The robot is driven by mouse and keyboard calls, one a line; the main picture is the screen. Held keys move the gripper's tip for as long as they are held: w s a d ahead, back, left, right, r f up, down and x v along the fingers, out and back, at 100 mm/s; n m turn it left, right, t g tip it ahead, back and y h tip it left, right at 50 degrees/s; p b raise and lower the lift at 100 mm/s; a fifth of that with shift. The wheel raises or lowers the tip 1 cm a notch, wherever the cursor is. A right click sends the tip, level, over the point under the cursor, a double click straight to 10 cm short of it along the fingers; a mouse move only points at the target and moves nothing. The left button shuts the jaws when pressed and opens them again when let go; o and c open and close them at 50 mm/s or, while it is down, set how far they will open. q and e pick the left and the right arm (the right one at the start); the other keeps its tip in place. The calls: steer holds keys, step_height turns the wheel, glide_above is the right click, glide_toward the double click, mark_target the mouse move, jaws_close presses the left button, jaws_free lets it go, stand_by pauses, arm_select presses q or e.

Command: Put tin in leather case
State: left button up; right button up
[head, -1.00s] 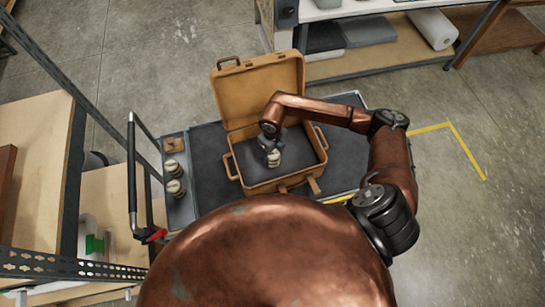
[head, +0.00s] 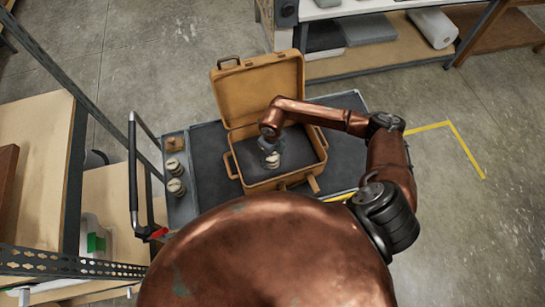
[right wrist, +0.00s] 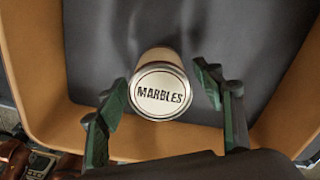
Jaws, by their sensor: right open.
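The tin (right wrist: 160,92) has a pale round lid marked "MARBLES". It stands on the dark lining inside the open leather case (head: 262,90), and it shows small in the head view (head: 273,160). The case is tan, with its lid raised at the back. My right gripper (right wrist: 165,95) is open, with one green-black finger on each side of the tin and a gap beside it. In the head view my right gripper (head: 269,146) is over the case interior, at the tin. My left gripper is not in view.
The case rests on a dark cart top (head: 205,150). Several similar tins (head: 175,178) and a small brown block (head: 174,144) sit in a tray at the cart's left. A black-gripped cart handle (head: 132,180) rises at the left. Shelving stands behind and left.

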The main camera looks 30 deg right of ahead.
steer(key=shift+r, duration=0.15)
step_height(320, 180, up, 12)
steer(key=b, duration=0.2)
stand_by(1.5)
